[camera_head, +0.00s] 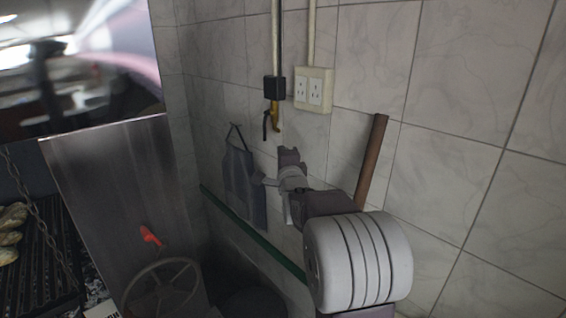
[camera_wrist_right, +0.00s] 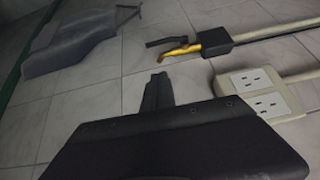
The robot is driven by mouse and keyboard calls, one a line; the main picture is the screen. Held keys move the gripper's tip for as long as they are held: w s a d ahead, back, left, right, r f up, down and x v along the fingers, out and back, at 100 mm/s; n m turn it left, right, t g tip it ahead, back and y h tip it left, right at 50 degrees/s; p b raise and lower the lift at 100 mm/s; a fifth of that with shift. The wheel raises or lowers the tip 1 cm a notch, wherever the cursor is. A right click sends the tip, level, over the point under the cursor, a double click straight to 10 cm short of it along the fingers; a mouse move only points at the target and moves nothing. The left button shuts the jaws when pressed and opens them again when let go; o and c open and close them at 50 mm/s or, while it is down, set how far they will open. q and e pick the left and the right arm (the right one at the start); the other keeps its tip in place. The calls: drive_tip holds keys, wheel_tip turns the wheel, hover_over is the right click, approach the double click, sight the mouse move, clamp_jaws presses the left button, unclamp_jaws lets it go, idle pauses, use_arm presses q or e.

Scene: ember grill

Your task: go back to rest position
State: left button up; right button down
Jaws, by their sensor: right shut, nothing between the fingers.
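My right gripper (camera_head: 289,156) is raised in front of the tiled wall in the head view, at the end of my right arm, which comes up from the lower right. In the right wrist view its dark fingers (camera_wrist_right: 158,92) are together with nothing between them. It points towards the wall, near the yellow tap (camera_head: 274,122) and the hanging grey apron (camera_head: 241,180); whether it touches the wall cannot be told. My left gripper is not in view.
A socket plate (camera_head: 313,90) and black pipe box (camera_head: 274,88) are on the wall. A brown wooden handle (camera_head: 371,162) leans behind my arm. At left stand a metal panel (camera_head: 110,200), a handwheel (camera_head: 160,290) and a grill (camera_head: 38,250) with food. A green rail (camera_head: 250,232) runs low along the wall.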

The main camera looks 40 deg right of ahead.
drive_tip(key=w+a+f+n+y, duration=0.2)
drive_tip(key=a+f+y, duration=0.15)
drive_tip(key=a, duration=0.65)
drive_tip(key=s+a+f+n+g+y, duration=0.25)
drive_tip(key=a+f+n+y, duration=0.2)
drive_tip(key=a+f, duration=0.65)
drive_tip(key=s+a+f+n+g+y, duration=0.1)
drive_tip(key=s+a+f+n+g, duration=0.1)
drive_tip(key=s+f+n+g, duration=0.3)
drive_tip(key=s+a+f+n+g, duration=0.1)
drive_tip(key=s+a+f+n, duration=0.25)
drive_tip(key=f, duration=0.35)
drive_tip(key=s+f+n+g, duration=0.3)
drive_tip(key=s+n, duration=0.1)
drive_tip(key=s, duration=0.3)
drive_tip(key=s+f+n+g, duration=0.3)
drive_tip(key=s+f+n, duration=0.1)
drive_tip(key=s, duration=0.4)
drive_tip(key=shift+s+d+f+n, duration=0.15)
drive_tip(key=shift+d+n, duration=0.05)
drive_tip(key=shift+n, duration=0.2)
